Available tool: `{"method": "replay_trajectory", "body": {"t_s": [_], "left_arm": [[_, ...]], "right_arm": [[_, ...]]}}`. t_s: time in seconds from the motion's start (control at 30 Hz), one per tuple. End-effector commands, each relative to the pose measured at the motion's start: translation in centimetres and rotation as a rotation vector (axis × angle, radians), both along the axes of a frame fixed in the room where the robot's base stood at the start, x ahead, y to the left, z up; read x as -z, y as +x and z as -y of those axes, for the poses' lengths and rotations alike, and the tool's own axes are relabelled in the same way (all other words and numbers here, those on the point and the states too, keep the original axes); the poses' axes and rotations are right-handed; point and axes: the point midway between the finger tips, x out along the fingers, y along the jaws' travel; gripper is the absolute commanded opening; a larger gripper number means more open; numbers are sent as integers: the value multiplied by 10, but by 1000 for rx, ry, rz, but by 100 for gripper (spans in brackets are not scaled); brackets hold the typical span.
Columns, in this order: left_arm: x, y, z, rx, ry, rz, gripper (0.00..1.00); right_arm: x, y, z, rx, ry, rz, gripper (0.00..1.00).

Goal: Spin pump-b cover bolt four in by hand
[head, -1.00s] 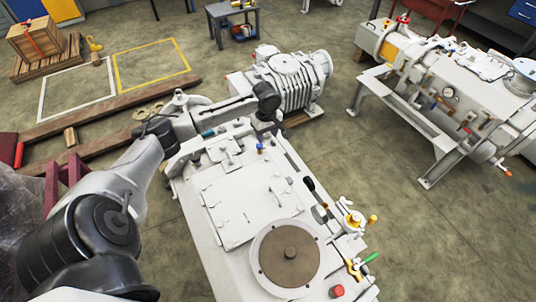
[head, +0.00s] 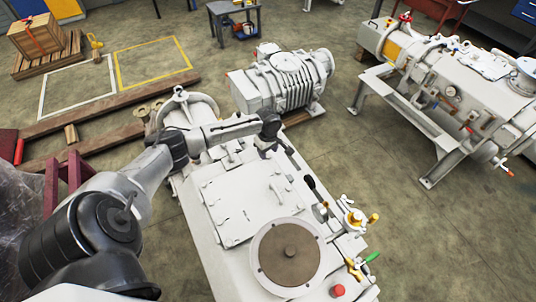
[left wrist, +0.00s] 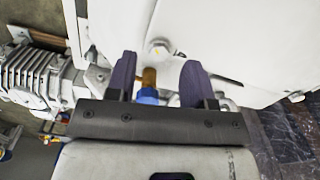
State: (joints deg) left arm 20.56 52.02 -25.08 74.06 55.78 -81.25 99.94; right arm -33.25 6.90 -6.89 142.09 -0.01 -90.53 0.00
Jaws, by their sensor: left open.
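The white pump under my left arm has a flat cover plate (head: 237,205) with small fittings around its edge; I cannot tell which one is bolt four. My left gripper (head: 268,154) is over the far end of this pump. In the left wrist view the left gripper (left wrist: 158,82) is open, with two dark purple fingers apart. A brass-and-blue fitting (left wrist: 148,87) shows between the fingers, with visible gaps on both sides. A pale bolt head (left wrist: 160,49) with a yellow mark sits just beyond the fingertips on a white surface. My right gripper is in neither view.
A round brown-centred flange (head: 291,253), yellow valve handles (head: 373,218), a green lever (head: 372,257) and a red knob (head: 338,291) stand at the near end. A ribbed blower (head: 285,80) stands behind. Another pump (head: 455,95) is at right, with open floor between.

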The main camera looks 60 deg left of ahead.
Motion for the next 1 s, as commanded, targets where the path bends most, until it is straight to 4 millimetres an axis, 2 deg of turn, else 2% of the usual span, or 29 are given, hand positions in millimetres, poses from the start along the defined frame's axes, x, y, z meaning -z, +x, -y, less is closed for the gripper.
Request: {"method": "replay_trajectory", "body": {"t_s": [0.2,0.6,1.0], "left_arm": [[18,0,0,0,-1,-1,48],[21,0,0,1,0,1,48],[21,0,0,1,0,0,11]], "right_arm": [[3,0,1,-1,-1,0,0],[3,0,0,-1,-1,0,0],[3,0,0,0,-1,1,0]]}}
